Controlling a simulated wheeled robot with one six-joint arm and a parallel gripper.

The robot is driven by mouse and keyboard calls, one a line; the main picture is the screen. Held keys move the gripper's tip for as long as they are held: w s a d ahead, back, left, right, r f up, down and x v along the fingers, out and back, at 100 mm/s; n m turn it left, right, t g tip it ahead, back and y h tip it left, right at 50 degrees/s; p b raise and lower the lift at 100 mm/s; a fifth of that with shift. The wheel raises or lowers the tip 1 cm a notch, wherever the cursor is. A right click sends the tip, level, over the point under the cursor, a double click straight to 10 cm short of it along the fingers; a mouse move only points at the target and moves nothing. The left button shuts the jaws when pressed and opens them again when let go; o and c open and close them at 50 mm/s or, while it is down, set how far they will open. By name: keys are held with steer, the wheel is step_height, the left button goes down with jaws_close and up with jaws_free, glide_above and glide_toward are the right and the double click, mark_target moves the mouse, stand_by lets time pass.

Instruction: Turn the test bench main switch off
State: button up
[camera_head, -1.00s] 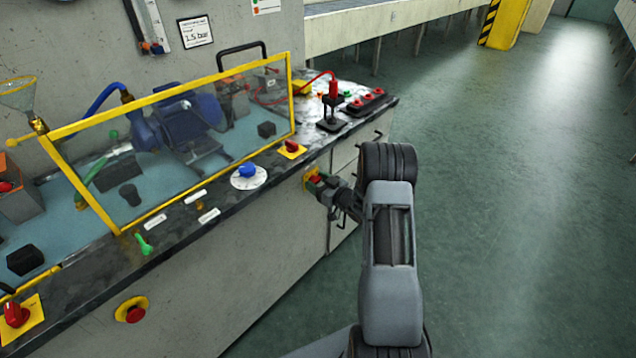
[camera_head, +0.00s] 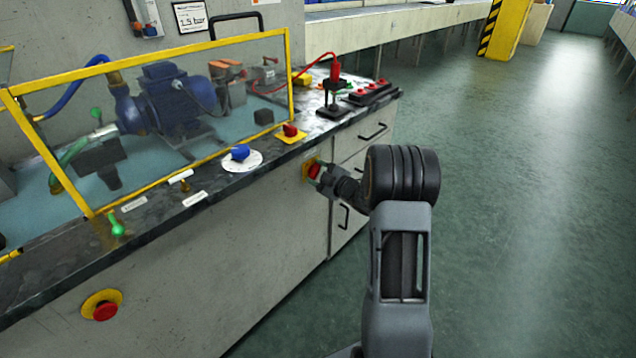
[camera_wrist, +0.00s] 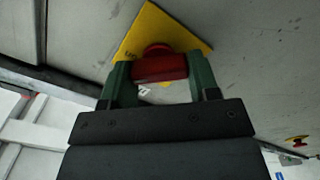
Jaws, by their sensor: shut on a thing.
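The main switch is a red handle on a square yellow plate on the grey front panel of the test bench. The red handle (camera_wrist: 160,68) and its yellow plate (camera_wrist: 190,33) fill the upper middle of the wrist view. In the head view the switch (camera_head: 313,171) sits below the bench top's edge, left of the drawers. My gripper (camera_wrist: 161,78) is shut on the red handle, with one green finger at each end. It also shows in the head view (camera_head: 322,178), at the plate. The handle lies roughly crosswise in the wrist view; small plate marks are partly hidden.
A red mushroom button (camera_head: 105,310) on yellow is on the front panel. A red knob (camera_head: 290,131), a blue knob (camera_head: 240,152) and a green lever (camera_head: 117,228) stand on the bench top by a yellow-framed guard (camera_head: 160,197). Drawer handles (camera_head: 373,132) jut out. The floor at right is clear.

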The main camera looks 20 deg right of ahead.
steer(key=n+b, duration=0.1)
steer(key=b, duration=0.1)
steer(key=n+b, duration=0.4)
steer(key=b, duration=0.1)
steer(key=shift+f, duration=0.35)
steer(key=n+b, duration=0.3)
steer(key=shift+r+b, duration=0.15)
steer(key=shift+b, duration=0.2)
steer(key=shift+n, duration=0.4)
steer(key=o, duration=0.9)
steer(key=p+v, duration=0.3)
steer(key=v, duration=1)
steer(key=shift+s+d+r, duration=0.1)
steer(key=shift+s, duration=0.3)
steer(key=shift+r+p, duration=0.1)
steer(key=shift+p, duration=0.2)
